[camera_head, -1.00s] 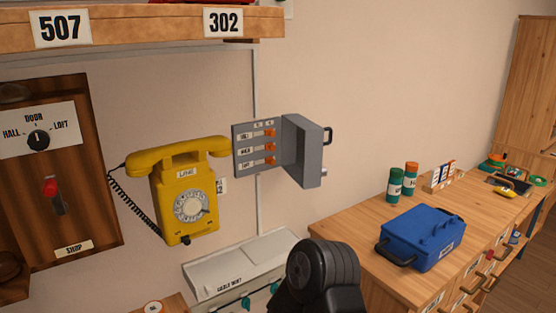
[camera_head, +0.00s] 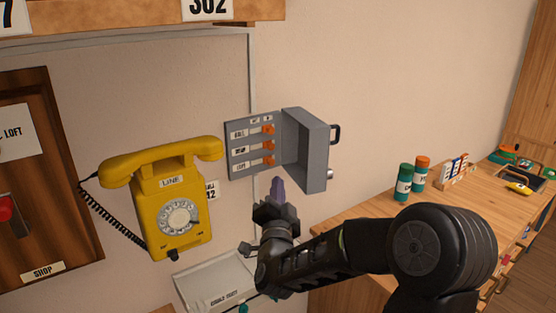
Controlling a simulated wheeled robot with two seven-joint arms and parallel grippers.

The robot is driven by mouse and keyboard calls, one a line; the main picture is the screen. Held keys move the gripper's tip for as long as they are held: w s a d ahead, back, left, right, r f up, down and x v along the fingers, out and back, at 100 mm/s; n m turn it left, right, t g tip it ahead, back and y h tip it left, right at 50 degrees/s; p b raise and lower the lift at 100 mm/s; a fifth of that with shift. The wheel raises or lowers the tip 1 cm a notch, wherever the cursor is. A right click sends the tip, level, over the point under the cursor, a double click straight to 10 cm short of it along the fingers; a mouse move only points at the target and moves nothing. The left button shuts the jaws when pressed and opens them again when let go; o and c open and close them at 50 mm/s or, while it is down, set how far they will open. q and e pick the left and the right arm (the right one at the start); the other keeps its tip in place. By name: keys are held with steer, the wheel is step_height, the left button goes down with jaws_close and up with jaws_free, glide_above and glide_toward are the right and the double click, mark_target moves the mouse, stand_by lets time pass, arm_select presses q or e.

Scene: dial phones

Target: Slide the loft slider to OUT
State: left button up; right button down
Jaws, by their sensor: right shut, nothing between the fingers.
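A grey wall box (camera_head: 303,150) has its door open to the right. Its panel (camera_head: 236,175) carries three orange sliders in rows, all at the right end of their rows. The lowest slider (camera_head: 268,160) seems to be the loft one, but its label (camera_head: 240,166) and the small column headings are too small to read surely. My right gripper (camera_head: 277,185) is shut and empty. Its fingertips point up just below the lowest slider and look apart from it; depth is hard to judge. My left gripper is out of view.
A yellow dial phone (camera_head: 178,205) hangs left of the box. Below are a pale tray (camera_head: 205,280) and a wooden counter (camera_head: 345,215) with green and orange canisters (camera_head: 403,184). My right arm covers part of the counter. A wooden panel (camera_head: 60,225) is at far left.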

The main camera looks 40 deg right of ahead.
mark_target(270, 161)
steer(key=p+x, duration=0.1)
steer(key=x, duration=0.2)
steer(key=p+x, duration=0.1)
steer(key=x, duration=0.3)
steer(key=p+x, duration=0.1)
steer(key=x, duration=0.2)
steer(key=shift+w+d+f, duration=0.1)
steer(key=shift+w+f, duration=0.05)
steer(key=shift+f, duration=0.1)
